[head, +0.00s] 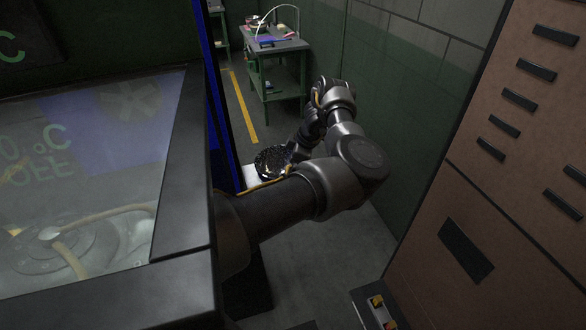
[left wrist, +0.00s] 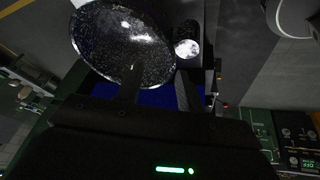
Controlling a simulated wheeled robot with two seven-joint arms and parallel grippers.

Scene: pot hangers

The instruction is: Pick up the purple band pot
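A black, white-speckled round pot or pan (head: 271,161) shows in the head view beyond the dark machine, by a pale surface. In the left wrist view a black speckled round vessel (left wrist: 118,42) fills the upper left, close to the fingers. No purple band can be made out on it. A small dark cylinder with a pale speckled end (left wrist: 187,47) is to its right. My left gripper (left wrist: 158,88) has its two fingers apart, with blue showing between them. The left finger overlaps the vessel's lower edge in the picture; contact cannot be told. My right gripper is not in view.
A dark machine with a glass top (head: 95,170) fills the left of the head view. Brown drawers (head: 520,150) stand at the right. A green workbench (head: 275,60) is at the back. Grey floor (head: 335,260) lies open between machine and drawers.

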